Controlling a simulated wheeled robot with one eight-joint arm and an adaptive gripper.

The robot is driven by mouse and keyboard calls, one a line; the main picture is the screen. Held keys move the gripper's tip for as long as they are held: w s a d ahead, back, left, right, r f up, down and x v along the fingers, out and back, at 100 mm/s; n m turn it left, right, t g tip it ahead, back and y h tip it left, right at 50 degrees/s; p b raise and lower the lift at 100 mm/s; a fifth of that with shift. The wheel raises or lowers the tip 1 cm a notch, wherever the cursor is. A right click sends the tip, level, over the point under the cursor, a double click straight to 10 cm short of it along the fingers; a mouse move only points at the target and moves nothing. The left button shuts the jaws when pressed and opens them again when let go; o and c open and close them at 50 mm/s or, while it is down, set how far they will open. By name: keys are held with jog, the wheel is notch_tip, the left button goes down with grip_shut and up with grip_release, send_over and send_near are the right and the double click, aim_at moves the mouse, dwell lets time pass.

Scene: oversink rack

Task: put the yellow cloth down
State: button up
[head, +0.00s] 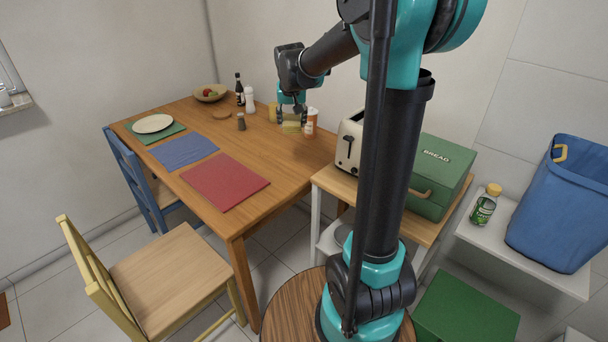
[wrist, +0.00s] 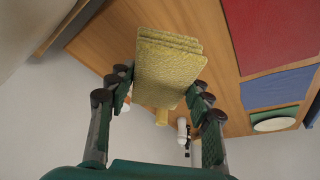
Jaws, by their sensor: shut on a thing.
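The yellow cloth (head: 291,128) is a folded, layered pad at the far right part of the wooden table (head: 235,133). My gripper (head: 292,116) is above it, pointing down. In the wrist view the cloth (wrist: 168,62) sits between the two fingers of my gripper (wrist: 160,90), which press on its opposite edges. The cloth is low over the tabletop; I cannot tell whether its underside touches the wood.
An orange-and-white bottle (head: 311,121) stands close right of the cloth. Red (head: 225,182) and blue (head: 182,150) mats lie nearer; bare wood lies between.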

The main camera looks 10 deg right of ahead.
aim_at(294, 173)
notch_tip(294, 173, down, 20)
jog(key=shift+r, duration=0.2)
dwell(0.4)
jog(key=shift+f, duration=0.15)
jog(key=o, duration=1.1)
jog(key=d+v, duration=0.1)
jog(key=v, duration=1.1)
jog(key=shift+n+y, duration=0.4)
jog(key=shift+n, duration=0.5)
jog(key=s+d+f, duration=0.1)
jog(key=s+f, duration=0.1)
jog(key=s, duration=0.6)
jog(key=s+d+f, duration=0.1)
jog(key=s+f, duration=0.1)
jog(key=s, duration=0.7)
jog(key=s+d+f, duration=0.2)
jog(key=s, duration=0.6)
jog(key=shift+s, duration=0.2)
